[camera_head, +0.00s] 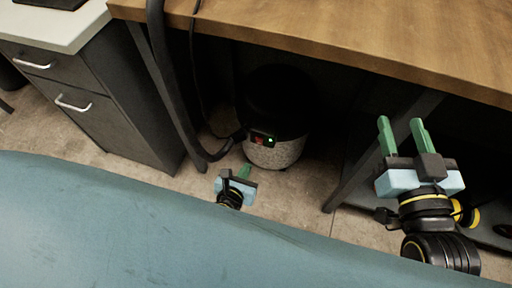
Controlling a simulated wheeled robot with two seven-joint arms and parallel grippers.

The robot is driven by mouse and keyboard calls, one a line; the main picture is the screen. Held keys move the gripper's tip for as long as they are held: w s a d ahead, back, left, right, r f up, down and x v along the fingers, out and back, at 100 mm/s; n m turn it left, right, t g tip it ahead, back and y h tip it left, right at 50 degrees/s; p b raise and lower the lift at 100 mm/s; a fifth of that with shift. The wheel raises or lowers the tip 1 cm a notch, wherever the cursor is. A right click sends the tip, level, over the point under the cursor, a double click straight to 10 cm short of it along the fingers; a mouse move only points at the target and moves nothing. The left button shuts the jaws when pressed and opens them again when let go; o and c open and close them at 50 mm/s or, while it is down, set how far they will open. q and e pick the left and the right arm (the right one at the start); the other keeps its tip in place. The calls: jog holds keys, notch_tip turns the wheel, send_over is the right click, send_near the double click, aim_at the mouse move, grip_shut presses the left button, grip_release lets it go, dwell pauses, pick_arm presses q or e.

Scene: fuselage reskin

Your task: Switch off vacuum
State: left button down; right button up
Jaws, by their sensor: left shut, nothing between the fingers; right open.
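The vacuum (274,153) stands on the floor under the wooden table, with a black top and a speckled light-grey lower body. Its switch panel (263,138) faces me, with a red part on the left and a lit green light on the right. My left gripper (246,171) is low, just in front of the vacuum and below the panel; its green fingers are shut and empty. Whether it touches the vacuum I cannot tell. My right gripper (400,123) is at the right, in front of the table, with its green fingers apart and empty.
A wooden table (400,45) spans above the vacuum, with dark legs on both sides. A black hose (170,85) hangs down left of the vacuum. A grey drawer cabinet (110,105) stands at the left. A large blue-grey surface (110,225) fills the foreground.

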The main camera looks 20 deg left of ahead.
aim_at(259, 141)
pick_arm(q)
jog(key=x, duration=0.3)
jog(key=r+b+x, duration=0.1)
jog(key=x, duration=0.5)
jog(key=shift+w+r+b, duration=0.25)
jog(key=shift+w+b, duration=0.05)
jog(key=shift+b, duration=0.1)
jog(key=shift+w, duration=0.5)
pick_arm(e)
notch_tip(259, 141, up, 7)
jog(key=s+t+y, duration=0.1)
jog(key=t+y, duration=0.1)
jog(key=t, duration=0.3)
jog(key=shift+s+a+r, duration=0.15)
jog(key=shift+s+a, duration=0.2)
jog(key=shift+s, duration=0.05)
pick_arm(q)
jog(key=shift+r, duration=0.1)
